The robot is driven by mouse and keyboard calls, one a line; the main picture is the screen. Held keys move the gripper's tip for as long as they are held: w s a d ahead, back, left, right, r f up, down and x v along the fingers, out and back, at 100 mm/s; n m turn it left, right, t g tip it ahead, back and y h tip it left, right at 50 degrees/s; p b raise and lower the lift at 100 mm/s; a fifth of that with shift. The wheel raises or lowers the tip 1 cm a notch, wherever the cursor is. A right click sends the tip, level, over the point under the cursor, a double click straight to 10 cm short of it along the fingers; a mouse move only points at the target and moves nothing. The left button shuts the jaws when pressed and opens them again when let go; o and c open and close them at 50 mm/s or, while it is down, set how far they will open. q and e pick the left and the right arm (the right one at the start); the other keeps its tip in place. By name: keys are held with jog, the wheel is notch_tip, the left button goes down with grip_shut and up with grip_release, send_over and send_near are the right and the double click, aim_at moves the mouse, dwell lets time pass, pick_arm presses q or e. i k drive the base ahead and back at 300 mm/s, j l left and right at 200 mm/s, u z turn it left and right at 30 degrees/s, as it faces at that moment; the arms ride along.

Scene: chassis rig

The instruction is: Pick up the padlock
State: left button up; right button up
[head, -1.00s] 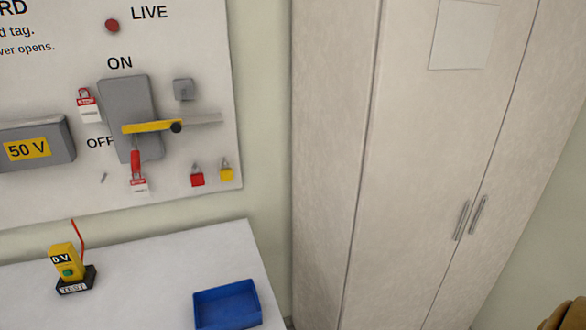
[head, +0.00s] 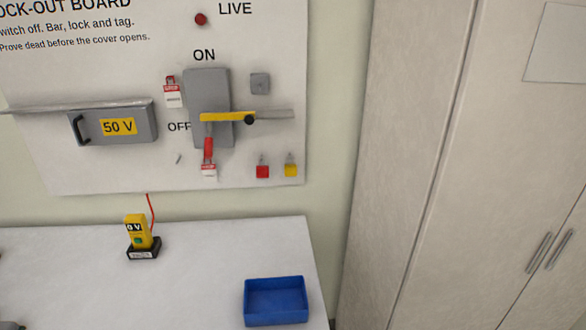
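Two small padlocks hang at the lower right of the lock-out board (head: 100,175): a red padlock (head: 262,171) and, just right of it, a yellow padlock (head: 291,170). A red handle with a tag (head: 208,168) hangs below the switch box (head: 222,85). The yellow and grey lever (head: 228,117) lies level across the switch box, between the ON and OFF labels. Another red and white tag (head: 172,94) hangs left of the switch box. Neither of my grippers shows in the head view.
A white table (head: 200,240) stands below the board. A blue tray (head: 275,317) that looks empty sits at its right, and a yellow tester (head: 138,233) stands in a black base. A grey 50 V box (head: 140,136) is on the board. A tall cabinet (head: 440,150) fills the right.

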aim_at(291, 170)
jog(key=l+u, duration=0.2)
jog(key=u, duration=0.2)
jog(key=l+u, duration=0.5)
jog(key=u, duration=0.25)
jog(key=l+u, duration=0.2)
jog(key=u, duration=0.15)
